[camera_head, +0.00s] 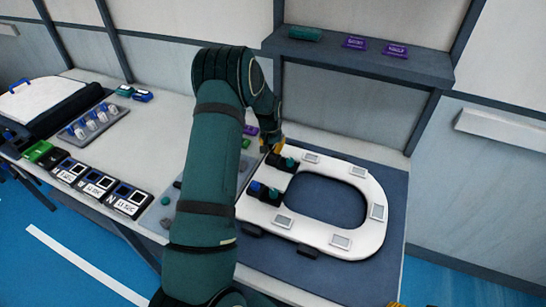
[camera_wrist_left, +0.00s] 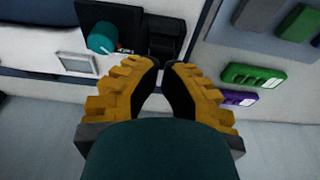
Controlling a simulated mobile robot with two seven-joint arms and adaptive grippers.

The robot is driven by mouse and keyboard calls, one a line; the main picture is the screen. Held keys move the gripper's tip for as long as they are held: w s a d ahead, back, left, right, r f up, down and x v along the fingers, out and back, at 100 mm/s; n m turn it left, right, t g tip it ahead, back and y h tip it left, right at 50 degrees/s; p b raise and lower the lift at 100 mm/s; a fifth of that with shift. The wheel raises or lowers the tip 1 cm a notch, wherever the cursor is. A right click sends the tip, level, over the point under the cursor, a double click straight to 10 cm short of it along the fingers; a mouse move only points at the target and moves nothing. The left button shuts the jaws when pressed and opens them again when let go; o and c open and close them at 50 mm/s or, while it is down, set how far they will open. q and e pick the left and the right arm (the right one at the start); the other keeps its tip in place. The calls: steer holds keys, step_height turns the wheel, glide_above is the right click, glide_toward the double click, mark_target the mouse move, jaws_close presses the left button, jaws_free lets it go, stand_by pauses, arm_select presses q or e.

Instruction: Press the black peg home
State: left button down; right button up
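The white toilet seat ring (camera_head: 376,190) lies flat on a dark mat on the bench. My left gripper (camera_head: 271,146) is low beside the far block, partly hidden by my arm. A black stepped part (camera_wrist_left: 164,38) is just beyond the tips, beside a teal knob (camera_wrist_left: 102,38). I cannot tell which part is the black peg, or its depth.
Green (camera_wrist_left: 253,76) and purple (camera_wrist_left: 238,98) labelled pieces lie right of the fingers in the wrist view. A shelf (camera_head: 360,58) overhangs the bench behind. Labelled black boxes (camera_head: 98,187) and a rack of blue-white parts (camera_head: 95,122) stand at left. The mat's right side is clear.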

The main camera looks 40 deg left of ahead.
arm_select(q)
steer(key=shift+f+b, duration=0.7)
steer(key=shift+f, duration=0.3)
arm_select(e)
steer(key=shift+f, duration=0.75)
arm_select(q)
steer(key=shift+r, duration=0.15)
arm_select(e)
steer(key=shift+r, duration=0.1)
arm_select(q)
steer(key=shift+r+p, duration=2.15)
steer(key=shift+r, duration=1.8)
arm_select(e)
steer(key=shift+r, duration=2.05)
steer(key=shift+r, duration=0.1)
